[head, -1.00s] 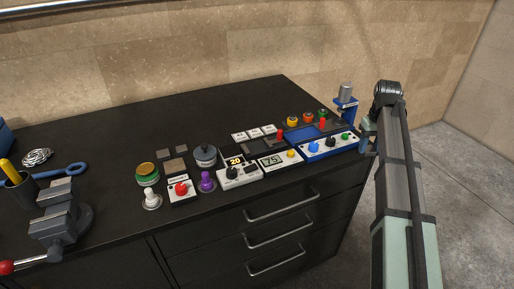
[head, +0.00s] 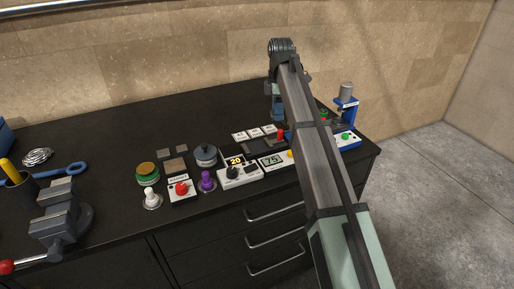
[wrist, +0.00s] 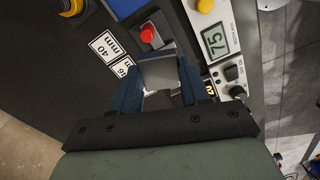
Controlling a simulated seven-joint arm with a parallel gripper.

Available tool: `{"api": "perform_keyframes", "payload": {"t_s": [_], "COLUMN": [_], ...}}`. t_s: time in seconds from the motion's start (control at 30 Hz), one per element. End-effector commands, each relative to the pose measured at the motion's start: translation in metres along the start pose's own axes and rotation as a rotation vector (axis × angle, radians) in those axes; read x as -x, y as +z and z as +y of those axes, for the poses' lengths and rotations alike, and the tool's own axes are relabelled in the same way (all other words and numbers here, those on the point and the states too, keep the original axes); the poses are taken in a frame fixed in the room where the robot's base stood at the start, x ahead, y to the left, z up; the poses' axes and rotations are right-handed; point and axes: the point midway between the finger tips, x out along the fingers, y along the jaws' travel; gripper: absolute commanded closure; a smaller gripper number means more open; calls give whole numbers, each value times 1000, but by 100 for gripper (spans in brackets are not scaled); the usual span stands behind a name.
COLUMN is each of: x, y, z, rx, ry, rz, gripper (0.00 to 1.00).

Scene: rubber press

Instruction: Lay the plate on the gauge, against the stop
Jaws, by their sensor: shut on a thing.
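My gripper (head: 277,118) is over the back of the control row in the head view, near the small number cards. In the wrist view its blue fingers (wrist: 158,78) are shut on a grey square plate (wrist: 160,72). The plate is above the dark gauge strip (head: 257,147), beside the number cards; I cannot tell whether it touches. A red knob (wrist: 148,34) stands on a dark block just beyond the plate, and it also shows in the head view (head: 280,134). The stop cannot be made out clearly. The plate is hidden in the head view.
Number cards (wrist: 104,46) lie left of the plate in the wrist view. A display box reading 75 (wrist: 215,41) stands close on the right. A blue press (head: 346,105) is at the right end. Loose grey plates (head: 174,165) lie left. The back of the bench is clear.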

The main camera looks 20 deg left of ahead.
Motion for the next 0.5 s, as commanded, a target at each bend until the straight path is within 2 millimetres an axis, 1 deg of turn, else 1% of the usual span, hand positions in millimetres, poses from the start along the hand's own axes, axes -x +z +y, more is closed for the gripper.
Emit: {"api": "perform_keyframes", "payload": {"t_s": [0.03, 0.1, 0.2, 0.33, 0.5], "x": [-3, -6, -9, -12, -22], "y": [-17, -35, -55, -69, -74], "z": [-4, -7, -11, -14, -16], "rx": [67, 153, 247, 318, 347], "ry": [0, 0, 0, 0, -1], "rz": [0, 0, 0, 0, 0], "gripper": [95, 95, 95, 95, 95]}}
